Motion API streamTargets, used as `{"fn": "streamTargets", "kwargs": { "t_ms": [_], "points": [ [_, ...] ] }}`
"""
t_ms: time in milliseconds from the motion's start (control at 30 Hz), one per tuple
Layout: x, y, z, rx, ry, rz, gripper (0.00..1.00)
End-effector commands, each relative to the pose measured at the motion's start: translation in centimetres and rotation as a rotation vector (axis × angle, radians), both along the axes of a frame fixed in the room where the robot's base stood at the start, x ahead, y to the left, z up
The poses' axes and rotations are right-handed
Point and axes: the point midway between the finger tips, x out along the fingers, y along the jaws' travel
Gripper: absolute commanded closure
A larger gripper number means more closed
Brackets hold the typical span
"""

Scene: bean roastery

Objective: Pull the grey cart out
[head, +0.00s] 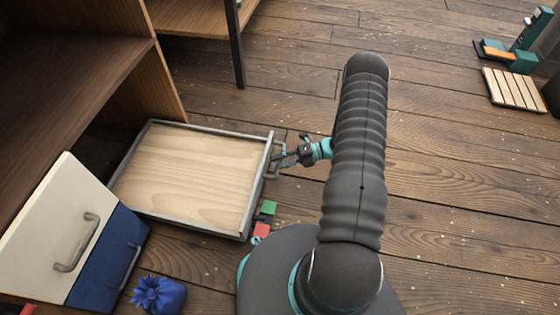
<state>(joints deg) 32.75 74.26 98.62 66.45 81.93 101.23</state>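The grey cart (246,215) is a low, flat, tray-like thing with a grey rim and a bare pale wood floor. It is on the floor left of centre in the head view, beside the brown shelf unit. A grey bar handle (269,173) is on its right side, facing me. My gripper (283,158) is at this handle, its fingertips overlapping the bar in the picture. The fingers are small and dark, so I cannot tell whether they are closed on it.
A brown shelf (60,75) stands at the left. A cream and blue front (62,215) with handles is at lower left, near a blue crumpled object (158,295). Floor to the right is mostly clear.

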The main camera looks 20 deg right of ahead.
Motion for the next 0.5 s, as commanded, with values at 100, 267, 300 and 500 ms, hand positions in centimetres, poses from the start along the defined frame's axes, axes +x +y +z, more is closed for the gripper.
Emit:
{"fn": "streamTargets", "kwargs": {
  "t_ms": [100,267,300,500],
  "points": [
    [0.0,-0.1,0.0,0.001,0.001,-0.001,0.59],
    [-0.1,-0.8,0.1,0.001,0.000,-0.004,0.59],
    [-0.2,-1.2,0.2,0.000,-0.001,-0.005,0.59],
    [-0.8,-4.7,0.8,0.000,-0.002,-0.007,0.59]
  ]
}}
